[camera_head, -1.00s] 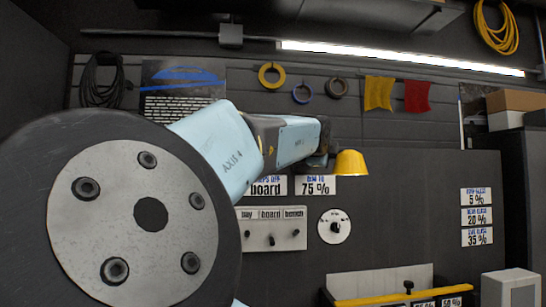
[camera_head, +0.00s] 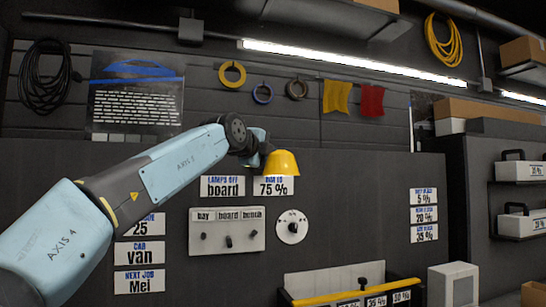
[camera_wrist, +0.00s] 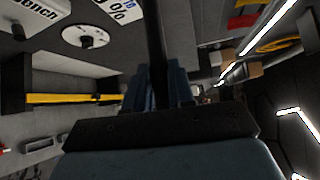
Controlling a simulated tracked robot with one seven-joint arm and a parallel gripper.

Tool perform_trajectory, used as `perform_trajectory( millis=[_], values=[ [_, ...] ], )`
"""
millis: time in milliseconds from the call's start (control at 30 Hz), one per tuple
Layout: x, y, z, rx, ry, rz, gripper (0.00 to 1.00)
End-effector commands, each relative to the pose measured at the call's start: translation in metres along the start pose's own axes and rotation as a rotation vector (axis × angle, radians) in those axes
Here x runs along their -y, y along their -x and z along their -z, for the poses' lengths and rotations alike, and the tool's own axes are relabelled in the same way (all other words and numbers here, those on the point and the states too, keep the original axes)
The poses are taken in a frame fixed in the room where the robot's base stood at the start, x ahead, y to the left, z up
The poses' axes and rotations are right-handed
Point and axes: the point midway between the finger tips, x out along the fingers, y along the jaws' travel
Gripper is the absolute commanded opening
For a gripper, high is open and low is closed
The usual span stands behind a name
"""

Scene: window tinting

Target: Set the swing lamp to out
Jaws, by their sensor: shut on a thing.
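The swing lamp's yellow shade (camera_head: 283,164) hangs just above the 75 % sign, in front of the dark wall. My gripper (camera_head: 262,152) is at the shade's left side at the end of my stretched arm, and its fingers are small and partly hidden in the head view. In the wrist view my gripper (camera_wrist: 160,85) is shut on a dark upright bar, which looks like part of the lamp (camera_wrist: 155,40). The shade cannot be made out in the wrist view.
A switch panel (camera_head: 227,230) marked bay, board and bench and a round dial (camera_head: 292,227) are on the wall below the lamp. Tape rolls (camera_head: 232,74) hang above. A yellow-edged tray (camera_head: 340,294) juts out below. White percentage signs (camera_head: 424,214) are to the right.

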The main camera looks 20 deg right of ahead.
Motion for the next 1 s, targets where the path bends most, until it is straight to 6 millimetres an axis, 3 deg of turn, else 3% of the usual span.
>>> perform_trajectory(
  millis=[33,500,533,600,767,1000],
  values=[
    [-0.0067,-0.0019,0.0008,-0.008,-0.001,-0.015,0.0],
    [-0.0074,-0.0007,-0.0011,-0.01,-0.001,-0.016,0.0],
    [-0.0074,-0.0006,-0.0011,-0.01,-0.001,-0.015,0.26],
    [-0.0068,-0.0004,-0.0011,-0.01,-0.001,-0.014,0.33],
    [-0.0048,0.0004,-0.0015,-0.008,-0.001,-0.01,0.48],
    [-0.003,0.0015,-0.0018,-0.007,-0.001,-0.006,0.48]
  ],
)
